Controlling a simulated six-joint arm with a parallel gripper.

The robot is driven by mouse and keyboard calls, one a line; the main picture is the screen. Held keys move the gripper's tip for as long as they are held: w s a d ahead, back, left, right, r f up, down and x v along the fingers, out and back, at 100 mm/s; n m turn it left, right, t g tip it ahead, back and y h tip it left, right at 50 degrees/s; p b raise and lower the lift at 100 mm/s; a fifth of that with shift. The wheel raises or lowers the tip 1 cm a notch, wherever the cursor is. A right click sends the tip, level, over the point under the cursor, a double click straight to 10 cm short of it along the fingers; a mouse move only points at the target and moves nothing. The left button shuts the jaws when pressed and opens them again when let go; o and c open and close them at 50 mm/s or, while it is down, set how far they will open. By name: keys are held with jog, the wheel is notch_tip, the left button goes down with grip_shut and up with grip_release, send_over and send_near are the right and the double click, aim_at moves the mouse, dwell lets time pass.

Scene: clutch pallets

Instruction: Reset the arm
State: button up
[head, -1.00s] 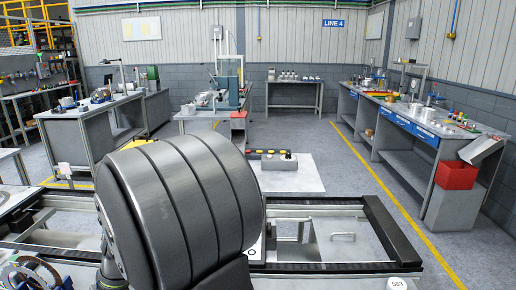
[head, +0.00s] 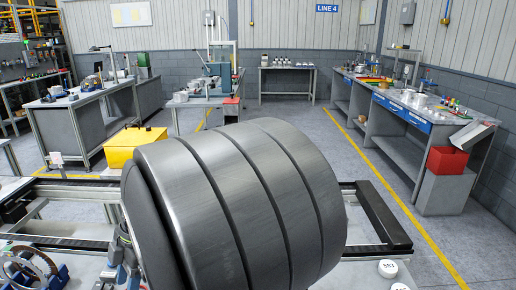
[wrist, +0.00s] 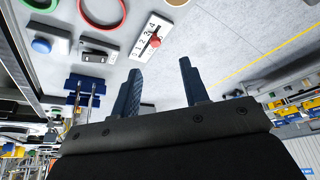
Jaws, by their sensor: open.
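My gripper (wrist: 160,68) shows in the wrist view as two dark blue fingers standing apart. It is open, with nothing between the fingers. A grey panel with controls lies beyond the fingertips, and they appear clear of it. In the head view my own large dark arm link fills the middle and hides much of the area behind it. The gripper cannot be made out in the head view.
The wrist view shows a white control box with a red knob (wrist: 155,40), a blue button (wrist: 41,46) and a blue fixture (wrist: 86,86). The head view shows a yellow box (head: 136,142), a toothed ring (head: 30,268), a white round cap (head: 388,268) and a red bin (head: 446,160).

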jog(key=v, duration=0.6)
jog(key=w+d+f+m+t+h, duration=0.1)
jog(key=w+d+f+t+h, duration=0.1)
jog(key=w+d, duration=0.4)
jog(key=w+d+f+m+t+h, duration=0.2)
jog(key=w+d+f+t+h, duration=0.1)
jog(key=d, duration=0.9)
notch_tip(320, 180, down, 2)
jog(key=w+h, duration=0.1)
jog(key=w, duration=0.1)
jog(key=shift+w+d+f+h, duration=0.2)
jog(key=shift+w+d+h, duration=0.2)
